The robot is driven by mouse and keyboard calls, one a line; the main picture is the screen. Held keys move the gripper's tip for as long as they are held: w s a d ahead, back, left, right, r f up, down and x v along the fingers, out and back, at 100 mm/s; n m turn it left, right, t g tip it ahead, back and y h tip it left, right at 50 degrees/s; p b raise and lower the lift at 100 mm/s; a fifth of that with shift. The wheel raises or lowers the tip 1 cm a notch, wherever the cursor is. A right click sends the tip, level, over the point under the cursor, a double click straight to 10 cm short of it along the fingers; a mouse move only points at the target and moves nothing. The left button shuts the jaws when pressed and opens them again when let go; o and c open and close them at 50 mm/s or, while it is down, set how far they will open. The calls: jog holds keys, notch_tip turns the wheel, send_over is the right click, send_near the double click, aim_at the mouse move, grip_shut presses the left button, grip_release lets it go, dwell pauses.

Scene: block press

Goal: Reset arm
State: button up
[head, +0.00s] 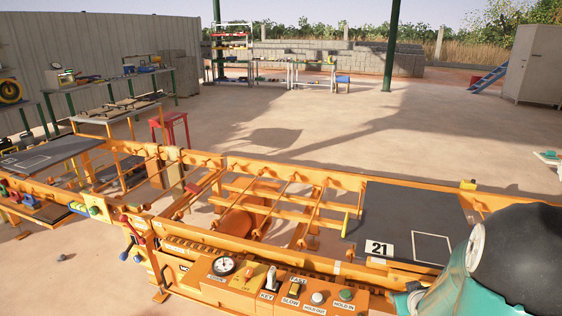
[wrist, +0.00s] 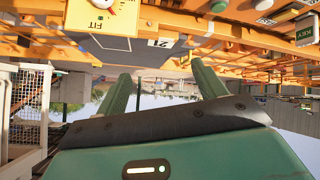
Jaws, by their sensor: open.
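My gripper (wrist: 160,71) shows in the wrist view, where the scene appears upside down. Its two green fingers stand wide apart with nothing between them. In the head view only a teal and black part of my arm shows at the bottom right corner; the gripper itself is out of that view. The orange block press (head: 262,164) runs across the head view. Its dark plate marked 21 (head: 400,215), with a white outlined square, lies bare on the right, beside my arm. The same plate shows beyond the fingers in the wrist view (wrist: 113,42).
A control panel (head: 275,286) with a gauge, a key switch and several knobs and buttons lines the press's near side. Another dark plate (head: 55,152) lies at the far left. A red stool (head: 170,130) stands behind the press. The concrete floor (head: 300,110) beyond is mostly clear.

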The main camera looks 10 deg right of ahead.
jog(key=s+a+r+g+y, duration=0.1)
jog(key=s+a+r+g, duration=0.15)
jog(key=a+r, duration=1.35)
jog(key=s+a+r+n+g+y, duration=0.1)
jog(key=s+a+r+y, duration=0.2)
jog(key=s+a, duration=1)
notch_tip(320, 180, up, 2)
jog(key=shift+a+r, duration=0.1)
jog(key=shift+a, duration=0.85)
